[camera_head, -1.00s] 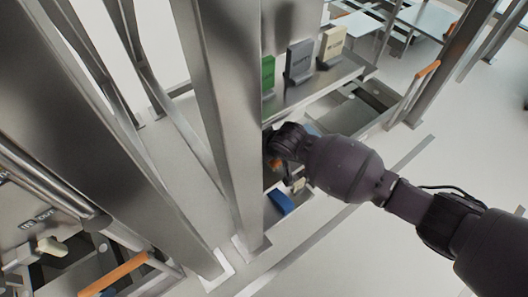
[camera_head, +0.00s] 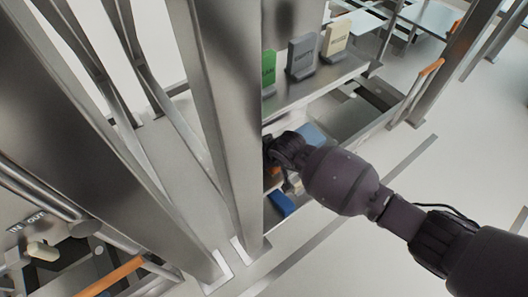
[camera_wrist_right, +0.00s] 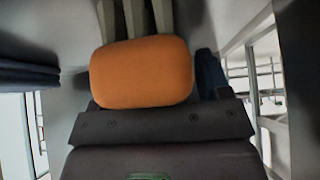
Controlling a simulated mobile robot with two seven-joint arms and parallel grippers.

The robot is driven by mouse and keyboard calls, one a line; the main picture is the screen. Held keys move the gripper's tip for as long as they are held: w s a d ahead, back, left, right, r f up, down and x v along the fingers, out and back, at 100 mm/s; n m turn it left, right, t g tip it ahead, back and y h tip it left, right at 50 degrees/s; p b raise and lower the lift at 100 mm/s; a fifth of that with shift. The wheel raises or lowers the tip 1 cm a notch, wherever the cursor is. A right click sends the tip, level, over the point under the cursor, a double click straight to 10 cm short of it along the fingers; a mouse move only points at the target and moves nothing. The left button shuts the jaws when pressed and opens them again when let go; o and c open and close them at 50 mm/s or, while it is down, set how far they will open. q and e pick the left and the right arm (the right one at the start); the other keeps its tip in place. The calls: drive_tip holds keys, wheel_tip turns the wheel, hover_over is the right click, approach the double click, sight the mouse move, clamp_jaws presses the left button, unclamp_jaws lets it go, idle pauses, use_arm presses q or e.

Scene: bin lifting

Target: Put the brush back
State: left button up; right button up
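My right arm reaches in from the right in the head view. Its gripper (camera_head: 280,152) is at the lower shelf, partly behind a steel post. In the right wrist view, a rounded orange block (camera_wrist_right: 142,72) lies directly in front of the dark gripper body and covers the place of the fingers. Pale strips (camera_wrist_right: 135,18) show beyond it. The block may be part of the brush, but I cannot tell; no bristles are clear. Whether the fingers are closed on it is hidden. My left gripper is not in view.
The steel post (camera_head: 228,120) stands close left of my right gripper. Green (camera_head: 268,68), grey (camera_head: 301,58) and cream (camera_head: 337,38) signs stand on the shelf above. A blue item (camera_head: 282,204) lies below the gripper. Open floor (camera_head: 430,190) is to the right.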

drive_tip(key=shift+d+r, duration=0.15)
drive_tip(key=shift+r, duration=0.3)
drive_tip(key=v, duration=0.1)
drive_tip(key=p+v, duration=0.1)
drive_tip(key=v, duration=0.1)
drive_tip(key=p+v, duration=0.1)
drive_tip(key=v, duration=0.1)
drive_tip(key=shift+w+r, duration=0.15)
drive_tip(key=shift+w, duration=0.15)
drive_tip(key=p+v, duration=0.2)
drive_tip(key=v, duration=0.3)
drive_tip(key=shift+s+r, duration=0.1)
drive_tip(key=shift+s, duration=0.25)
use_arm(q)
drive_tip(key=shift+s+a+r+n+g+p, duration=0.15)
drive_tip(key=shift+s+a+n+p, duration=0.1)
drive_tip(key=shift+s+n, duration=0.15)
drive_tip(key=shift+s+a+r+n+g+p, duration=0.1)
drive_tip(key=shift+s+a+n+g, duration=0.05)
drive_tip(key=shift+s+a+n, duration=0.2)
use_arm(e)
drive_tip(key=shift+s+d+r, duration=0.25)
drive_tip(key=shift+s+r, duration=0.05)
drive_tip(key=shift+s, duration=0.2)
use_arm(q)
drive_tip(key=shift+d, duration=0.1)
